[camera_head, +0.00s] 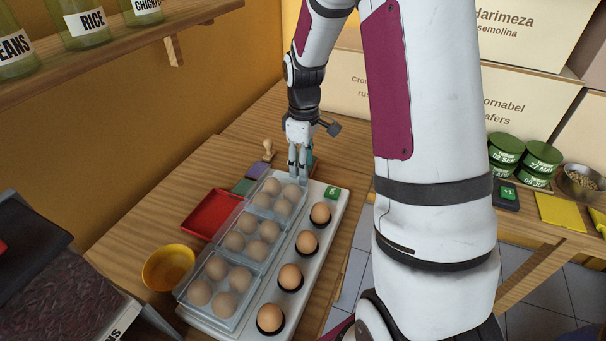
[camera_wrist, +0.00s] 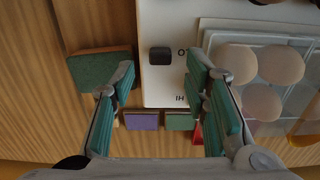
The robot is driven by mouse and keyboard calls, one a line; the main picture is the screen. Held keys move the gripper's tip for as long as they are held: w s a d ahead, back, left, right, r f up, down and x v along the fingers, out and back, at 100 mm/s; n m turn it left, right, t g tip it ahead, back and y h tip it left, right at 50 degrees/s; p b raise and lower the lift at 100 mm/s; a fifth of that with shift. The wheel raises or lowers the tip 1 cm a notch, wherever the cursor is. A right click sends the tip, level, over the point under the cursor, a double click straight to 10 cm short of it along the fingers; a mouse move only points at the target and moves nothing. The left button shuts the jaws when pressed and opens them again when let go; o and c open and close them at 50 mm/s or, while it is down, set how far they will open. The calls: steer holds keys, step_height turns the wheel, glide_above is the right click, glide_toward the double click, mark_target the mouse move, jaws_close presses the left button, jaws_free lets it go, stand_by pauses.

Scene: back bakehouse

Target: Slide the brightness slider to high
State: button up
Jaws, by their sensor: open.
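The brightness slider has a small black knob (camera_wrist: 160,56) on the end of a white panel (camera_wrist: 160,15). The knob is beside a partly hidden label ending in "O"; a "HI" label is lower down. In the wrist view my gripper (camera_wrist: 160,78) is open, with one teal-padded finger on each side of the knob's line. I cannot tell whether either finger touches the knob. In the head view my gripper (camera_head: 298,168) points down at the far end of the white egg box (camera_head: 337,222), and the knob is hidden there.
The box carries eggs (camera_head: 290,277) in cups and clear trays. Close by are a green block (camera_wrist: 100,68), a purple block (camera_wrist: 140,120), a red tray (camera_head: 208,214), a yellow bowl (camera_head: 168,267) and a wooden stamp (camera_head: 268,149). A shelf (camera_head: 110,45) overhangs at left.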

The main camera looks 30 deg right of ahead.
steer(key=shift+f, duration=2.1)
jaws_close()
